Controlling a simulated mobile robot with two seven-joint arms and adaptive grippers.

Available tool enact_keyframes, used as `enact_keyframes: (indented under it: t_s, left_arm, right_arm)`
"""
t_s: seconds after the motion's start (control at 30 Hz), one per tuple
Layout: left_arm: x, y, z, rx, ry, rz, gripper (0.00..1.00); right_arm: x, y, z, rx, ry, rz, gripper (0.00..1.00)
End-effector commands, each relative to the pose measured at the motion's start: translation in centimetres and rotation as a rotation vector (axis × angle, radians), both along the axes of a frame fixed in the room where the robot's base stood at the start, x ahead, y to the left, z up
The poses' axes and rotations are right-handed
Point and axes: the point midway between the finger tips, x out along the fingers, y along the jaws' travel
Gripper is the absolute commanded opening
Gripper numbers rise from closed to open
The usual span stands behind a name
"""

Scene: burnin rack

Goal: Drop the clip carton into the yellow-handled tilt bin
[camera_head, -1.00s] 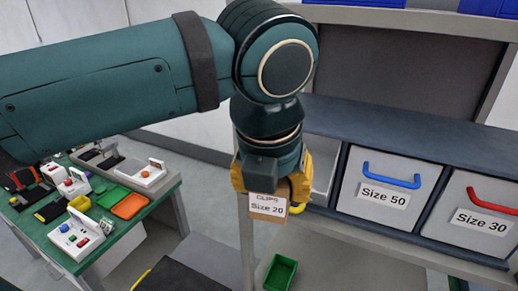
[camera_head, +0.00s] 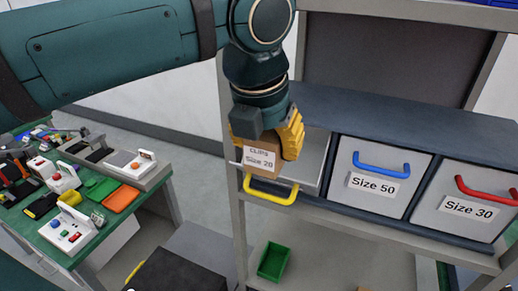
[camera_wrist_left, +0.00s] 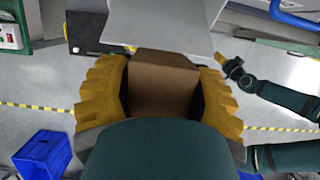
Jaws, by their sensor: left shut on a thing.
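The clip carton (camera_head: 262,162), a small brown box labelled "CLIPS Size 20", is gripped by my left gripper (camera_head: 268,138), whose yellow fingers close on its sides. The carton also shows between the fingers in the left wrist view (camera_wrist_left: 165,85). The yellow-handled tilt bin (camera_head: 314,160) is the leftmost in the shelf row and stands tilted open, its yellow handle (camera_head: 270,194) low at the front. In the head view the carton overlaps the bin's left front part; its height above the bin is unclear. My right gripper (camera_wrist_left: 233,68) shows small in the left wrist view; its opening is unclear.
Closed bins with a blue handle (camera_head: 382,166) and a red handle (camera_head: 486,194) stand to the right. A green tray (camera_head: 274,260) sits on the lower shelf. A cluttered green workbench (camera_head: 95,230) is at the left. A dark shelf top (camera_head: 420,125) runs behind the bins.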

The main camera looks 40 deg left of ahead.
Motion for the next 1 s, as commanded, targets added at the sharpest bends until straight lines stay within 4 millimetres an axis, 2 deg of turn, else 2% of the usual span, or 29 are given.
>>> enact_keyframes:
  t_s: [0.43,0.63,0.93,0.97,1.0]
  left_arm:
    - [4.3,1.0,0.0,-0.001,0.001,0.001,0.16]
    - [5.0,1.2,0.0,-0.001,0.001,0.001,0.16]
    - [5.1,1.2,0.0,0.0,0.0,0.001,0.16]
    - [5.1,1.2,0.0,0.0,0.0,0.001,0.65]
    - [5.1,1.2,0.0,0.0,0.0,0.001,0.79]
  right_arm:
    - [0.0,0.0,0.6,0.0,0.001,0.001,0.47]
    - [0.0,0.0,0.7,0.001,0.0,0.001,0.47]
    - [0.0,0.0,0.7,0.001,0.0,0.001,0.47]
    - [0.0,0.0,0.7,0.0,0.001,0.001,0.47]
    - [0.0,0.0,0.7,0.0,0.001,0.001,0.47]
